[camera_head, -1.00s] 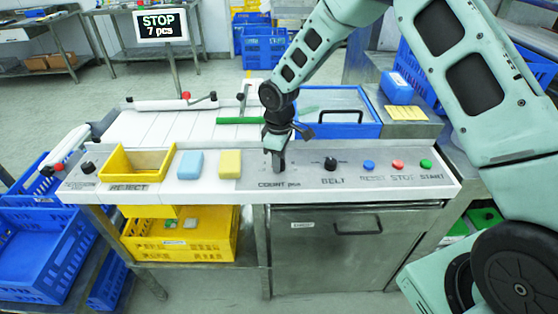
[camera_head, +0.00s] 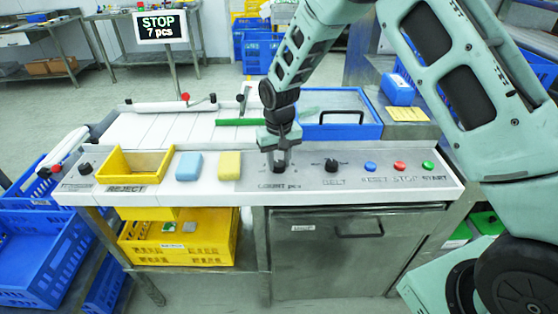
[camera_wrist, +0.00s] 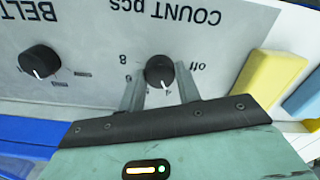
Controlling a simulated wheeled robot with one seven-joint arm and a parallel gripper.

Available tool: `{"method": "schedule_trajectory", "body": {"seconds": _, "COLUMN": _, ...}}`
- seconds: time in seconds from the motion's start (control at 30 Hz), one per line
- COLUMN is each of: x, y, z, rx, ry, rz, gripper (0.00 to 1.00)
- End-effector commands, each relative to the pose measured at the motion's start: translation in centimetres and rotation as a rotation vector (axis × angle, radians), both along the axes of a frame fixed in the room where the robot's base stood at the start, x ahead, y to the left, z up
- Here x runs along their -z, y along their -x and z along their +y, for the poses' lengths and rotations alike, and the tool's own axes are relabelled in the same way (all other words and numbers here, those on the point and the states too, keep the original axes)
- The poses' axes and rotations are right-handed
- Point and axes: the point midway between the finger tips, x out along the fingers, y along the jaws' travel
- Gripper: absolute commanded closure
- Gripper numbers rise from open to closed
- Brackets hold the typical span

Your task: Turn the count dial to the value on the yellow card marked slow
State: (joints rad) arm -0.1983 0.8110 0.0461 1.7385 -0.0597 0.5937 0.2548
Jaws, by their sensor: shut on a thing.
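The count dial (camera_wrist: 160,72) is a round black knob with a white pointer mark, on the grey panel. In the wrist view its mark points down the picture; upside-down "off" is to its right and an 8-like figure to its left. My gripper (camera_wrist: 161,88) has a finger on each side of the dial and is shut on it. In the head view my gripper (camera_head: 280,166) points down at the panel and partly hides the dial. A yellow card (camera_head: 408,114) lies at the right on a grey surface; its writing is too small to read.
The display (camera_head: 160,27) reads STOP, 7 pcs. The belt dial (camera_head: 331,165) and the blue, red and green buttons (camera_head: 399,166) are right of my gripper. A yellow block (camera_head: 230,164), a blue block (camera_head: 189,166) and the yellow reject bin (camera_head: 104,165) are left.

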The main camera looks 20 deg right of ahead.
Motion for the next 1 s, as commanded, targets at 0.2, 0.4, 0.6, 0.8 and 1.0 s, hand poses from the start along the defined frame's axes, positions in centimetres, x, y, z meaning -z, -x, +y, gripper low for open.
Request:
{"method": "schedule_trajectory", "body": {"seconds": 0.2, "x": -0.08, "y": -0.09, "z": 0.01, "rx": 0.105, "ry": 0.0, "rz": -0.003, "gripper": 0.9}}
{"method": "schedule_trajectory", "body": {"seconds": 0.4, "x": -0.09, "y": -0.1, "z": 0.02, "rx": 0.152, "ry": 0.0, "rz": -0.003, "gripper": 0.9}}
{"method": "schedule_trajectory", "body": {"seconds": 0.6, "x": -0.09, "y": -0.1, "z": 0.02, "rx": 0.165, "ry": -0.001, "rz": -0.003, "gripper": 0.9}}
{"method": "schedule_trajectory", "body": {"seconds": 0.8, "x": -0.09, "y": -0.11, "z": 0.02, "rx": 0.165, "ry": -0.001, "rz": -0.003, "gripper": 0.9}}
{"method": "schedule_trajectory", "body": {"seconds": 1.0, "x": -0.09, "y": -0.1, "z": 0.01, "rx": 0.165, "ry": -0.001, "rz": -0.003, "gripper": 0.45}}
